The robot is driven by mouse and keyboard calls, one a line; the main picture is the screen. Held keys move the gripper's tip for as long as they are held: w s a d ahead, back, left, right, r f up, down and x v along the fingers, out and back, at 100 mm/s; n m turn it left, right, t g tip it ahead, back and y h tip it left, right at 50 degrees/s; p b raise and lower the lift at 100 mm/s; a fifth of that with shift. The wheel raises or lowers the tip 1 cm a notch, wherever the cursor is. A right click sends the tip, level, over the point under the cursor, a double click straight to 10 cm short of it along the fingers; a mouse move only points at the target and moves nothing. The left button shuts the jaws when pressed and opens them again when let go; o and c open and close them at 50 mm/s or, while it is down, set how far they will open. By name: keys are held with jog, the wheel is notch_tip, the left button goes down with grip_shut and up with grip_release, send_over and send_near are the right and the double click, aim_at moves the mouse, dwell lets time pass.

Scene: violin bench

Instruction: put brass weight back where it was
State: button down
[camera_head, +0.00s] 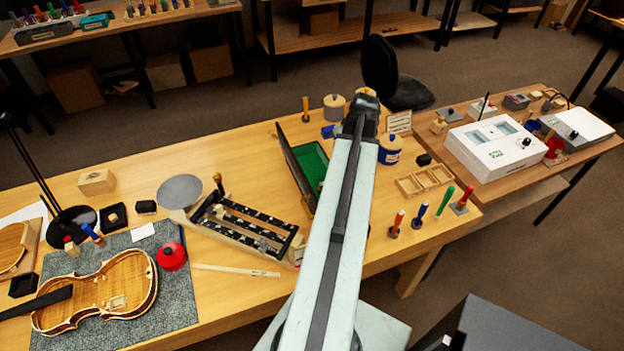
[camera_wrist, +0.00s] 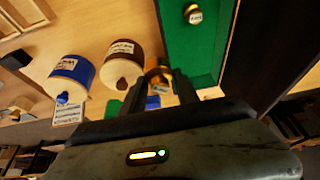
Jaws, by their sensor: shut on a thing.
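In the wrist view my gripper (camera_wrist: 162,80) is shut on a small brass weight (camera_wrist: 156,69), which is partly hidden between the dark fingers. A green-lined case (camera_wrist: 207,45) lies beside the fingers. Another brass piece with a white label (camera_wrist: 192,13) sits on its green lining. In the head view the case (camera_head: 311,163) stands on the bench with its dark lid raised at the left. My arm covers part of the case, and the fingers and held weight are hidden behind it.
A blue-labelled jar (camera_wrist: 71,77) and a brown-labelled jar (camera_wrist: 123,62) stand close to my gripper. A small sign (camera_head: 398,122) and a divided wooden tray (camera_head: 424,180) are on the bench right of my arm. A black slotted frame (camera_head: 243,222) lies left of the case.

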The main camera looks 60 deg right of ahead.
aim_at(308, 171)
jog(key=w+a+f+n+t+y+b, duration=0.1)
jog(key=w+a+f+n+y+b, duration=0.15)
jog(key=w+n, duration=0.65)
jog(key=shift+m, duration=0.8)
jog(key=b+x, duration=0.3)
jog(key=s+b+x, duration=0.1)
jog(key=b+x, duration=0.2)
jog(key=x, duration=0.1)
jog(key=s+f+b+x, duration=0.1)
jog(key=b+x, duration=0.2)
jog(key=shift+w+f+b, duration=0.15)
jog(key=shift+f+b, duration=0.15)
jog(key=shift+b, duration=0.05)
jog(key=shift+r, duration=0.25)
jog(key=shift+f, duration=0.15)
jog(key=c, duration=0.9)
grip_release()
jog(key=p+v, duration=1.1)
jog(key=v, duration=0.1)
